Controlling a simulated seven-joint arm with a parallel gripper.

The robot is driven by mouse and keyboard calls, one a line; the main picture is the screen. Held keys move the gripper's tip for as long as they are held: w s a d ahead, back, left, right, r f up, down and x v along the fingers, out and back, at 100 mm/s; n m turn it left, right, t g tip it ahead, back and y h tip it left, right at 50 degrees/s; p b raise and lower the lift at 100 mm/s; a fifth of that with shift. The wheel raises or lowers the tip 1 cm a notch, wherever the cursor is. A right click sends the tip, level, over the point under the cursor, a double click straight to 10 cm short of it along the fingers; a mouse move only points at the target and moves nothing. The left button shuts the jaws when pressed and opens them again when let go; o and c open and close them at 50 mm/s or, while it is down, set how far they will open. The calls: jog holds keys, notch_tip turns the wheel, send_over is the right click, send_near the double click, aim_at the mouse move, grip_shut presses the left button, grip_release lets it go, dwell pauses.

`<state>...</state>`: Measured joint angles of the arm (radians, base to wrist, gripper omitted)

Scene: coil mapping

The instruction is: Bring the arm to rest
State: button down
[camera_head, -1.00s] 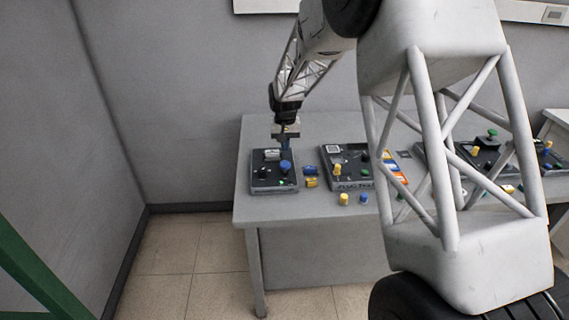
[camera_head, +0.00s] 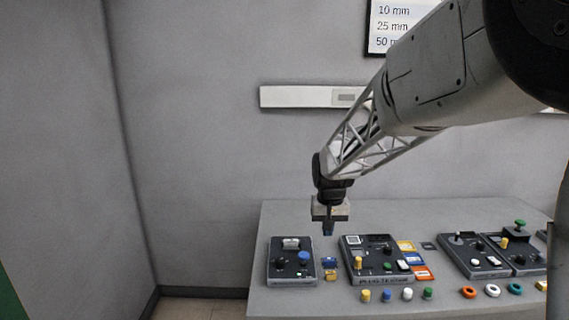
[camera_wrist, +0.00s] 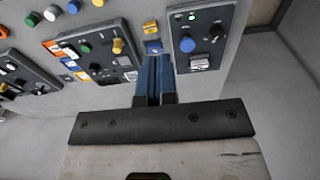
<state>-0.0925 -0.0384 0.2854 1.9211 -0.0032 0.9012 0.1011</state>
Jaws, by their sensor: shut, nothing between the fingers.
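My gripper (camera_head: 328,228) is above the table (camera_head: 290,215), between the left control panel and the middle panel in the head view. In the wrist view its two blue fingers (camera_wrist: 154,62) lie side by side, shut with nothing between them. The left control panel (camera_head: 278,274) has a blue knob (camera_head: 304,257), black knobs and a white block. It also shows in the wrist view (camera_wrist: 187,62) to the right of the fingers. The gripper appears clear of the tabletop and panels.
A middle panel (camera_head: 352,274) with yellow and green knobs, and two right panels (camera_head: 456,262), stand on the table. Small blue and yellow blocks (camera_head: 330,262) lie between panels. Several coloured pegs (camera_head: 387,295) and rings (camera_head: 469,292) line the front. The wall behind is bare below a white rail (camera_head: 290,97).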

jog(key=s+d+r+t, duration=0.1)
jog(key=s+d+r, duration=0.15)
jog(key=s, duration=0.75)
jog(key=s+d+r, duration=0.2)
jog(key=s+r, duration=0.2)
jog(key=s, duration=0.5)
jog(key=s+d+f, duration=0.1)
jog(key=s+d, duration=0.1)
jog(key=s, duration=1.6)
jog(key=shift+s+f+t, duration=0.25)
jog(key=shift+f+t, duration=0.05)
jog(key=shift+t, duration=0.1)
